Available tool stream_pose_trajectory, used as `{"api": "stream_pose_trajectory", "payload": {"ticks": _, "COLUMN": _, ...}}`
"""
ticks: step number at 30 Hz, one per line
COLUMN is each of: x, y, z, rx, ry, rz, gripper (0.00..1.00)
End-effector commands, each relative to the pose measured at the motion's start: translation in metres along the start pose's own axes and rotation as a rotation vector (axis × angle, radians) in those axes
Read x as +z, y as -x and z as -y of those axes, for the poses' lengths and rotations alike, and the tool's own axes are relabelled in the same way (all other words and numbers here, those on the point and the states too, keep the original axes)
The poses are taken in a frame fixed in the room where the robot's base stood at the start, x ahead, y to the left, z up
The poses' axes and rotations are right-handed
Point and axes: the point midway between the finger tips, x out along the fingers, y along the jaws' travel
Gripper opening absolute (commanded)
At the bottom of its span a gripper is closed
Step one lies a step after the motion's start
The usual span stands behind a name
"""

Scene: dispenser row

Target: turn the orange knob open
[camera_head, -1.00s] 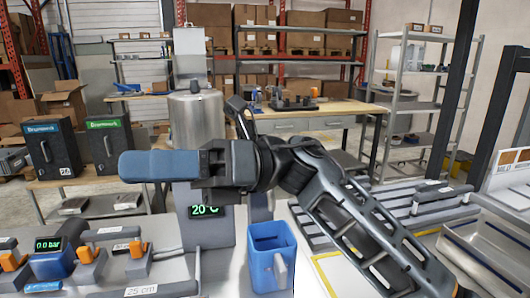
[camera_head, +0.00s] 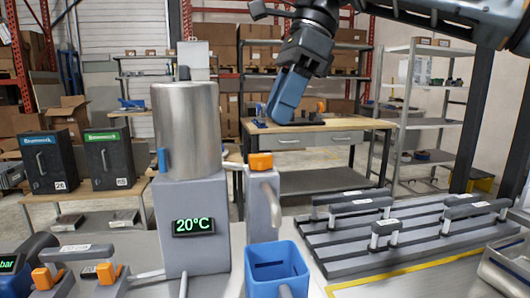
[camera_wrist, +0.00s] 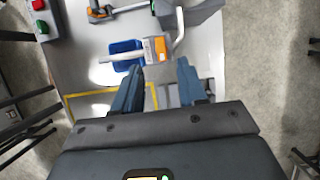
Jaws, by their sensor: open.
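An orange knob (camera_head: 260,161) sits on top of a grey tap post (camera_head: 262,205), above and behind an open blue container (camera_head: 277,270). In the wrist view the orange knob (camera_wrist: 160,47) lies just beyond the fingertips, beside the blue container (camera_wrist: 126,46). My gripper (camera_head: 280,112) hangs from the top, pointing down, with blue fingers above the knob in the picture. In the wrist view my gripper (camera_wrist: 157,76) has its fingers spread apart with nothing between them. No contact with the knob shows.
A metal tank (camera_head: 187,130) on a grey base reading 20°C stands left of the tap. More orange knobs (camera_head: 107,272) sit at lower left. A grey slatted rack (camera_head: 375,235) with handles lies at right. Space above the knob is clear.

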Motion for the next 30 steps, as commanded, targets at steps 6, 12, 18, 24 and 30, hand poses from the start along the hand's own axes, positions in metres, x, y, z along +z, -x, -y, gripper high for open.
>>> {"api": "stream_pose_trajectory", "payload": {"ticks": 6, "x": -0.003, "y": -0.016, "z": 0.000, "rx": -0.001, "ry": -0.001, "rz": -0.013, "gripper": 0.41}}
{"api": "stream_pose_trajectory", "payload": {"ticks": 12, "x": -0.002, "y": -0.047, "z": 0.000, "rx": -0.001, "ry": 0.000, "rz": -0.010, "gripper": 0.41}}
{"api": "stream_pose_trajectory", "payload": {"ticks": 18, "x": -0.002, "y": -0.069, "z": 0.000, "rx": -0.003, "ry": -0.001, "rz": -0.009, "gripper": 0.41}}
{"api": "stream_pose_trajectory", "payload": {"ticks": 24, "x": -0.002, "y": -0.076, "z": 0.000, "rx": -0.003, "ry": 0.000, "rz": -0.010, "gripper": 0.41}}
{"api": "stream_pose_trajectory", "payload": {"ticks": 30, "x": -0.002, "y": -0.076, "z": 0.000, "rx": -0.003, "ry": 0.000, "rz": -0.010, "gripper": 0.40}}
